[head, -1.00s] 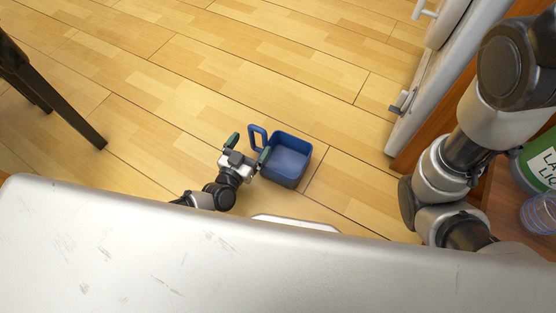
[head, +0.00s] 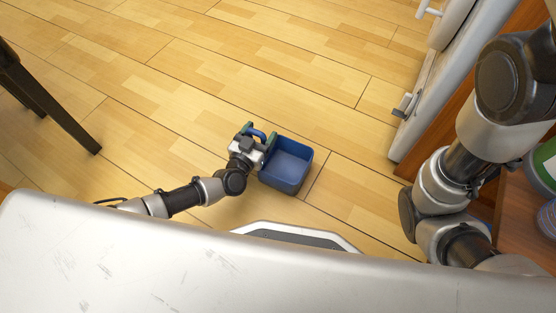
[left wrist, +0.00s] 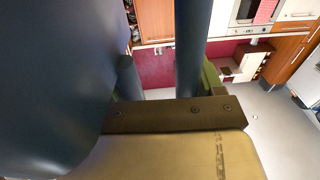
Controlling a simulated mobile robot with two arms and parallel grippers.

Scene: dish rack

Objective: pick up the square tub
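The square tub (head: 288,165) is a blue open box with a loop handle (head: 257,133) on its left side, and it stands on the wooden floor. My left gripper (head: 259,137) is at the handle side, its green-padded fingers apart with the handle between them. In the left wrist view the tub's dark blue wall (left wrist: 60,75) fills the left, and the handle bar (left wrist: 190,45) stands upright close to the right finger (left wrist: 211,78). The tub rests level. My right gripper is out of view; only my right arm shows at the right.
A dark chair or table leg (head: 55,105) stands at the left. A white door or panel (head: 420,105) and a wooden shelf with a green-lidded container (head: 545,165) are at the right. The floor (head: 240,60) beyond the tub is clear.

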